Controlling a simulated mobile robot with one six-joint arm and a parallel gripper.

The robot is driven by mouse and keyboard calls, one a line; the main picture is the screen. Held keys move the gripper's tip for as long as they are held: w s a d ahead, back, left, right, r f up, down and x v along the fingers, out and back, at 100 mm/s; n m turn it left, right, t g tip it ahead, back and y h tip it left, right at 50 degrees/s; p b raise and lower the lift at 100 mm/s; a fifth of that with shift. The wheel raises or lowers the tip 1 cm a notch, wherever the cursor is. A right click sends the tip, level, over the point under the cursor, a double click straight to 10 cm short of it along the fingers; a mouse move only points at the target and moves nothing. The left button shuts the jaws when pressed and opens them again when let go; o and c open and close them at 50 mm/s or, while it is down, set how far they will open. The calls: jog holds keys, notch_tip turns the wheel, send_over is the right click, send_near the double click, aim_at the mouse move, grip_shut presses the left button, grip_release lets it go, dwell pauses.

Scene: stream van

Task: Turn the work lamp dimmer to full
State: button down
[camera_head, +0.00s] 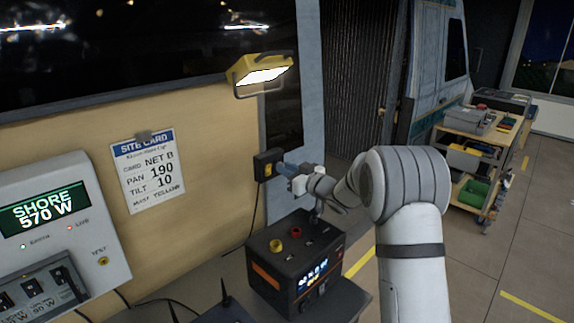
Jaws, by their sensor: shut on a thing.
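The work lamp (262,73) is yellow, lit white, and mounted high on the wall panel's right end. Below it a small dark box, the dimmer (268,164), sits on the panel edge with a yellow mark on its face and a cable hanging below. My gripper (287,171) reaches in from the right at the dimmer's right side. Its fingertips are shut at the dimmer's front, on what looks like its knob. The knob itself is hidden by the fingers, so its angle cannot be read.
A black and orange power unit (284,270) with red and yellow knobs stands below my gripper. A grey shore power panel (55,225) reads 570 W at left. A site card (148,170) hangs between. A loaded cart (478,150) stands at far right.

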jog(key=shift+m+p, duration=0.65)
jog(key=shift+m, duration=0.65)
jog(key=shift+f, duration=0.15)
jog(key=c, duration=1.3)
grip_release()
jog(key=b+v, duration=0.2)
jog(key=v, duration=0.6)
jog(key=shift+a, duration=0.1)
